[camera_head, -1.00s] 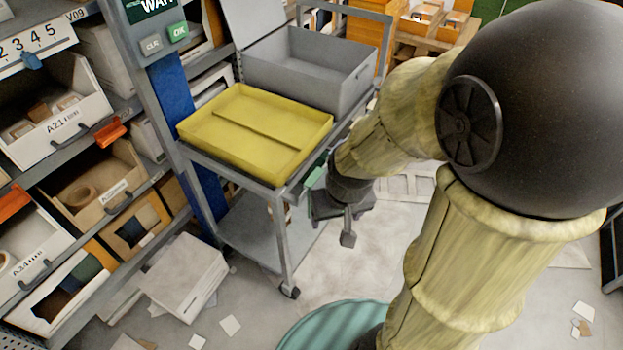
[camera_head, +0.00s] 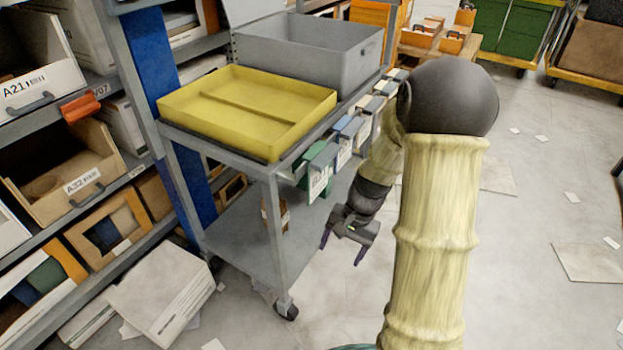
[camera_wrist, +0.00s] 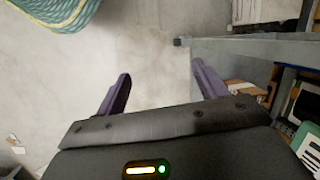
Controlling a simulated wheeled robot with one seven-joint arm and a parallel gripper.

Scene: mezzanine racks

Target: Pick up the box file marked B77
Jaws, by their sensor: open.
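A row of several box files stands along the right side of the grey cart in the head view. The nearest is a green box file (camera_head: 317,168) with a white label, and a blue box file (camera_head: 349,130) stands farther back. The labels are too small to read, so I cannot tell which is B77. My gripper (camera_head: 343,250) is open and empty, low beside the cart, below and right of the green file. In the wrist view, its fingers (camera_wrist: 160,72) are spread over bare floor. A green and white object (camera_wrist: 307,146) shows at the lower right edge there.
A yellow tray (camera_head: 193,117) and a grey bin (camera_head: 330,65) sit on the cart (camera_head: 215,150). Racks with labelled bins fill the left. A white box (camera_head: 165,290) lies on the floor by the cart. The floor right of my arm is mostly clear, with scattered papers.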

